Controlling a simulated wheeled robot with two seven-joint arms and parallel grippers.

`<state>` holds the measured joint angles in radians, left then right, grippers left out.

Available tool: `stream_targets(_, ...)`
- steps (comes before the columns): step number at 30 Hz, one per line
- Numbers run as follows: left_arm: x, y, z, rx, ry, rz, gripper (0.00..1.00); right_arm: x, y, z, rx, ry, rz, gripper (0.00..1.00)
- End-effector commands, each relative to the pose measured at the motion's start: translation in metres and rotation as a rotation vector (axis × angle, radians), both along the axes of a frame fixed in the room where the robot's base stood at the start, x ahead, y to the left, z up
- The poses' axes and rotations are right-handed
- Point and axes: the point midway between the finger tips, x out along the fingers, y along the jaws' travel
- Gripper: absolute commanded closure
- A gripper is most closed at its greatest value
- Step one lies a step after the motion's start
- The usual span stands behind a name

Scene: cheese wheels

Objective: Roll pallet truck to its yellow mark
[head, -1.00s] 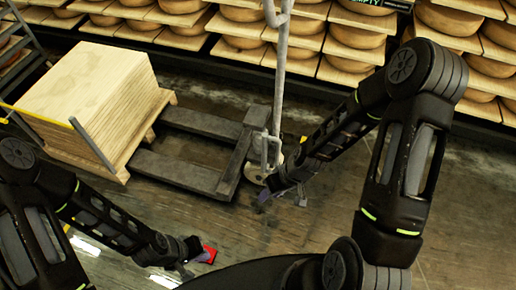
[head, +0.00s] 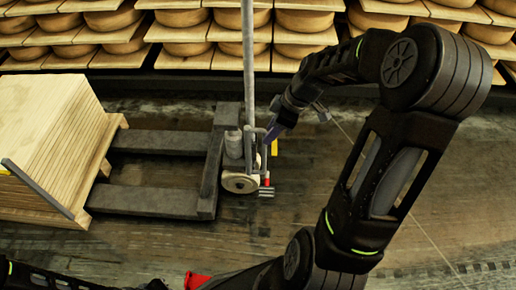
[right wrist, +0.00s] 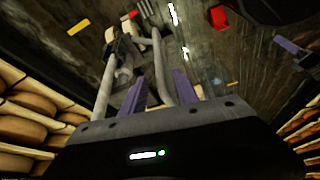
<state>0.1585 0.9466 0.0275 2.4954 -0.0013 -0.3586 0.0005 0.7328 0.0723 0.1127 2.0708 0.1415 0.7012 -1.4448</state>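The grey pallet truck (head: 210,165) stands on the dark floor with its two forks pointing left and its upright handle pole (head: 249,70) rising out of view. A yellow strip (head: 274,147) shows just right of the truck's wheel end, and a yellow strip (right wrist: 78,27) shows on the floor in the right wrist view. My right gripper (head: 290,120) is beside the lower pole. In the right wrist view its two purple fingers (right wrist: 160,88) stand apart, with a grey bar of the truck between them; contact is unclear.
A stack of wooden boards (head: 45,140) on a pallet stands at the left by the fork tips. Shelves of cheese wheels (head: 180,48) line the back. A red object (head: 196,280) shows at the bottom edge. The floor to the right looks clear behind my arm.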

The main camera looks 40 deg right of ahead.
Motion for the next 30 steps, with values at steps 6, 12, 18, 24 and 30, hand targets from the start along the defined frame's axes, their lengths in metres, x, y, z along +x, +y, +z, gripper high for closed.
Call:
stream_targets(6,0.000,0.000,0.002,0.000,0.000,0.000,1.00,0.000,0.000,0.001,0.000,0.000,0.000,0.64)
stream_targets(12,0.000,0.000,-0.001,0.000,-0.001,0.000,1.00,0.002,0.002,-0.006,0.001,0.001,0.000,0.64)
stream_targets(18,0.000,0.000,-0.007,0.000,-0.001,0.000,1.00,0.009,0.009,-0.032,0.002,0.003,0.002,0.64)
stream_targets(24,0.000,0.000,-0.014,0.000,-0.001,0.001,1.00,0.019,0.016,-0.059,0.002,0.002,0.001,0.64)
stream_targets(30,0.000,0.000,-0.016,0.000,-0.001,0.001,1.00,0.024,0.019,-0.071,0.001,0.001,0.000,0.64)
